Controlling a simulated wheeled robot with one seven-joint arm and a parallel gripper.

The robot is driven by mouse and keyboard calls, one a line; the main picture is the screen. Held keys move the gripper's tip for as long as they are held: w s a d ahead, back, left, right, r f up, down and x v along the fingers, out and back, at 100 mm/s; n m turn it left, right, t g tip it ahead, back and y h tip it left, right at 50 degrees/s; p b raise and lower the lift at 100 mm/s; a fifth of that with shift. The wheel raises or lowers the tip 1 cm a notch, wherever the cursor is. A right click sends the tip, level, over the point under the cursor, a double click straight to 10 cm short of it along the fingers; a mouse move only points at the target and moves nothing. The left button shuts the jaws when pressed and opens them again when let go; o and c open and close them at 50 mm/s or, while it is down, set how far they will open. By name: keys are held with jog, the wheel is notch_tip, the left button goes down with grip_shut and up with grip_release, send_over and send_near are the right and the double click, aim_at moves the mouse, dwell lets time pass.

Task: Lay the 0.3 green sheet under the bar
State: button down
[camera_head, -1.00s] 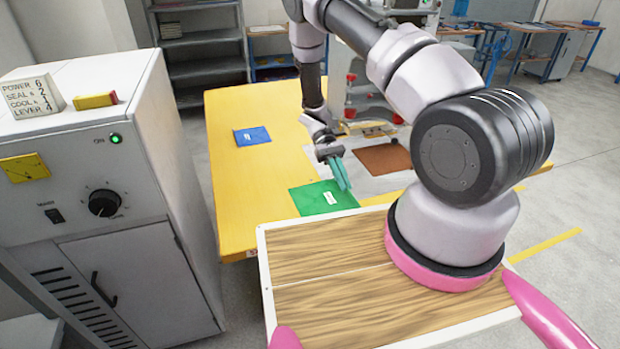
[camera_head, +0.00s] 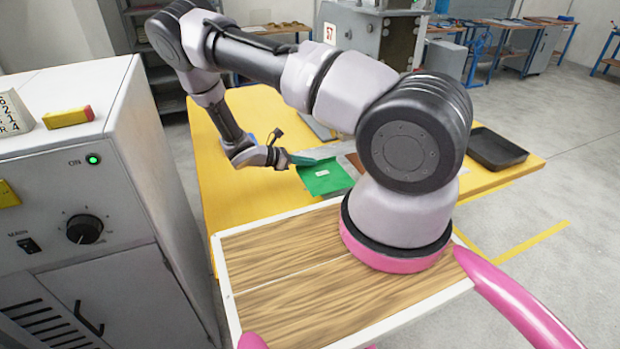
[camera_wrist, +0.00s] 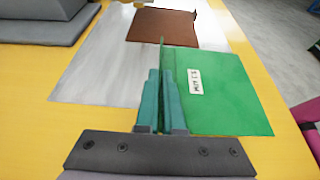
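The green sheet (camera_head: 325,178) with a small white label lies over the yellow table and the edge of a grey plate, in the head view. It also shows in the wrist view (camera_wrist: 222,95), right of the fingers. My gripper (camera_head: 303,160) reaches in from the left at the sheet's far-left edge. In the wrist view the teal fingers (camera_wrist: 161,98) are close together, with the sheet's left edge running up between them. The fingers appear shut on this edge. I cannot make out the bar; my arm covers part of the area behind the sheet.
A brown sheet (camera_wrist: 165,27) lies beyond on the grey plate (camera_wrist: 100,70). A dark tray (camera_head: 495,148) sits at the table's right. A grey machine (camera_head: 372,35) stands behind. The control cabinet (camera_head: 85,195) is at left. Yellow table (camera_head: 232,205) is clear at front left.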

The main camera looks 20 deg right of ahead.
jog(key=shift+f, duration=2.6)
jog(key=shift+f, duration=0.1)
jog(key=c, duration=1)
grip_release()
jog(key=shift+c, duration=0.2)
jog(key=v, duration=1.2)
